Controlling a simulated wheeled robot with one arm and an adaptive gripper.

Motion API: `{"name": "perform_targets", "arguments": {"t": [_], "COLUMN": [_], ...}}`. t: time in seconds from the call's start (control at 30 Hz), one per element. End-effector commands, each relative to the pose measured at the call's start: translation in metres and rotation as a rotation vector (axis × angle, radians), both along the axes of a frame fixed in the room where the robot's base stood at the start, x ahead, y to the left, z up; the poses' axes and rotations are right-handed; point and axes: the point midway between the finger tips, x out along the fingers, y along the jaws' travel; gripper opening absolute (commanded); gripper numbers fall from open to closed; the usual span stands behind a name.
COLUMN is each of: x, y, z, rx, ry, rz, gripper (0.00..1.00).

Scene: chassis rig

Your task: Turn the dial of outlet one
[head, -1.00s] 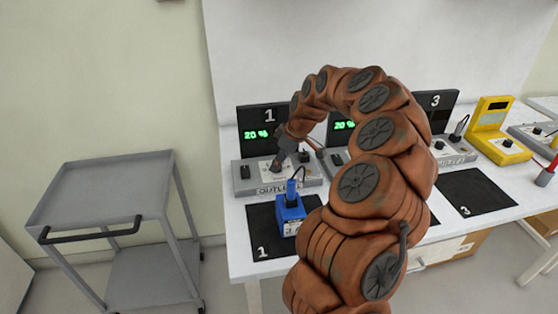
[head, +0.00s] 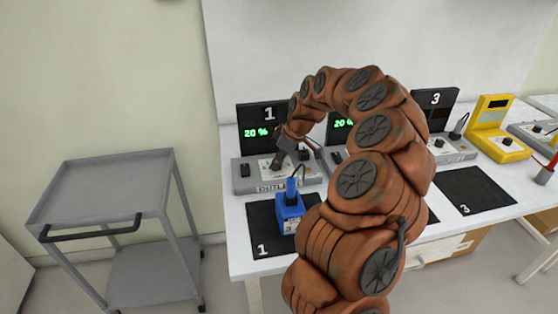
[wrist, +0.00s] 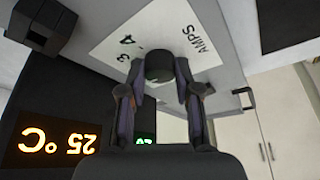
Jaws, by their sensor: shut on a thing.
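Outlet one (head: 253,180) is a grey box on the white table, with a black display panel marked 1 (head: 262,115) behind it reading 20 % in green. Its dial (wrist: 159,66) is a round black knob on a white plate marked AMPS, with the numbers 3 and 4 visible. My gripper (wrist: 156,84) is shut on the dial, one finger on each side, in the wrist view. In the head view my gripper (head: 279,161) reaches down onto the outlet's top, and the dial is hidden there. A blue device (head: 290,212) with a cable stands in front, on black mat 1 (head: 262,218).
A black switch (head: 244,169) sits left on the outlet. Outlet two's display (head: 342,124) reads 20 % and is partly behind my arm. Outlet three (head: 455,152) and a yellow device (head: 497,140) stand right. A grey cart (head: 105,190) stands left of the table.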

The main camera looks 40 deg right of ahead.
Motion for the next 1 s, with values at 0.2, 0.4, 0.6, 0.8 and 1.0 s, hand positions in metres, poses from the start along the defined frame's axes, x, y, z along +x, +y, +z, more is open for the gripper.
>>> {"name": "perform_targets", "arguments": {"t": [0.2, 0.4, 0.6, 0.8, 1.0], "x": [-0.0009, -0.0009, -0.002, -0.002, -0.0015], "y": [0.0012, 0.0009, 0.0013, 0.0023, 0.0023], "z": [-0.003, -0.0061, -0.0069, -0.0056, -0.004], "rx": [0.0, -0.001, -0.002, -0.002, -0.001], "ry": [0.003, 0.002, 0.003, 0.003, 0.002], "rz": [-0.033, -0.141, -0.299, -0.455, -0.582], "gripper": [0.0, 0.0, 0.0, 0.0, 0.0]}}
